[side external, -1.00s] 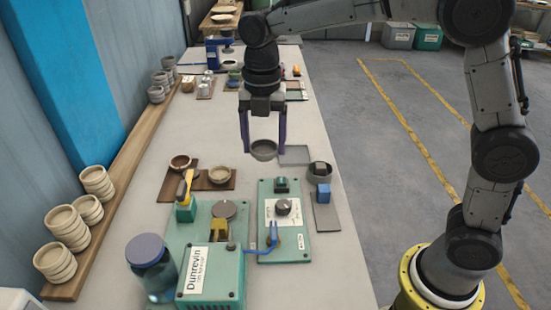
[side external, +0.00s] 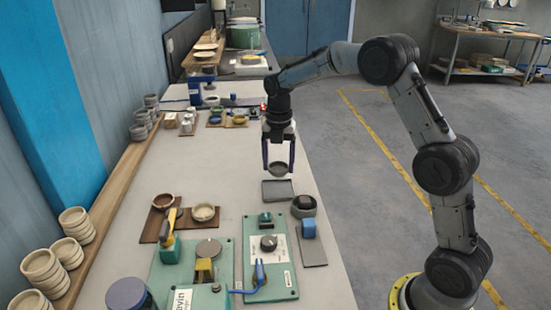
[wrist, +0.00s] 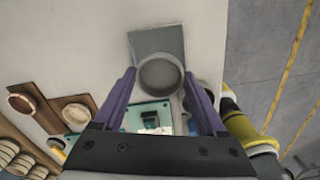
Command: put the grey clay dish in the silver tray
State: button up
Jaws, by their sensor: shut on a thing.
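My gripper (side external: 278,170) is shut on the grey clay dish (side external: 278,169), with one purple finger on each side of it. The dish hangs above the bench, roughly level. The silver tray (side external: 277,194), a flat grey rectangle, lies on the bench just below the dish in the side view. In the wrist view the dish (wrist: 160,76) overlaps the near part of the tray (wrist: 150,42), whose far part shows beyond it. The exact height of the dish above the tray is hard to tell.
A grey bowl (side external: 303,207) stands right of the tray, near a blue block (side external: 308,228) on a grey pad. Green machines (side external: 270,272) and a brown board with two small dishes (side external: 162,201) are nearer the camera. The bench left of the tray is clear.

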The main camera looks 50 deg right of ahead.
aim_at(278, 170)
jog(key=shift+f, duration=2.6)
jog(key=shift+f, duration=0.5)
jog(key=o, duration=1.3)
jog(key=shift+r, duration=0.15)
jog(key=shift+r, duration=3.4)
jog(key=shift+a, duration=0.1)
